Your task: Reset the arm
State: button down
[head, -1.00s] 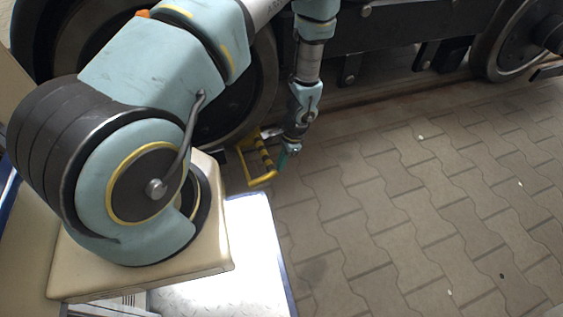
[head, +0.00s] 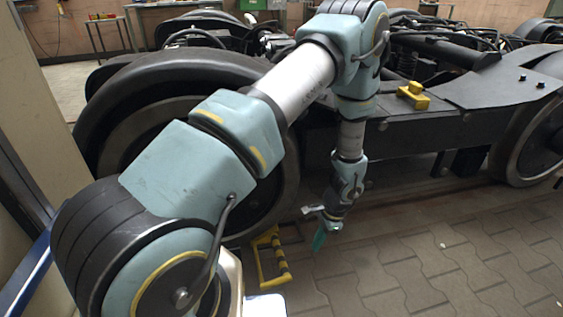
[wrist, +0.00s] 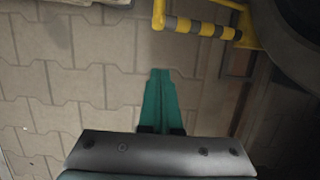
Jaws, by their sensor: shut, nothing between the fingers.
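My arm reaches out over the paved floor with its end hanging down beside the bogie wheel. My gripper (head: 319,241) has teal fingers that point down and are together, with nothing between them. In the wrist view the teal fingers (wrist: 158,100) lie side by side over the paving. A yellow frame with black bands (head: 270,257) stands on the floor just left of my gripper. It also shows at the top of the wrist view (wrist: 200,27), apart from the fingers.
A dark bogie (head: 440,135) with large wheels (head: 530,140) stands close behind my arm. A yellow block (head: 413,95) sits on top of its frame. Paved floor (head: 430,270) is clear at the front right. A workbench (head: 165,5) stands far back.

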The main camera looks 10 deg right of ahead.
jog(key=w+a+r+n+h, duration=0.1)
jog(key=w+a+r+n, duration=0.1)
jog(key=a+r+n, duration=0.65)
jog(key=w+a+r+n+h, duration=0.1)
jog(key=w+a+r+n, duration=0.2)
jog(key=a+r, duration=1)
jog(key=s+a+r+n+t+h, duration=0.1)
jog(key=s+r+n, duration=0.1)
jog(key=r, duration=0.4)
jog(key=s+a+r+n+t, duration=0.1)
jog(key=s+a+r+n, duration=0.15)
jog(key=r, duration=0.25)
notch_tip(320, 180, up, 34)
jog(key=p, duration=3.3)
jog(key=shift+s+d, duration=0.3)
jog(key=shift+s, duration=0.05)
jog(key=shift+f, duration=0.1)
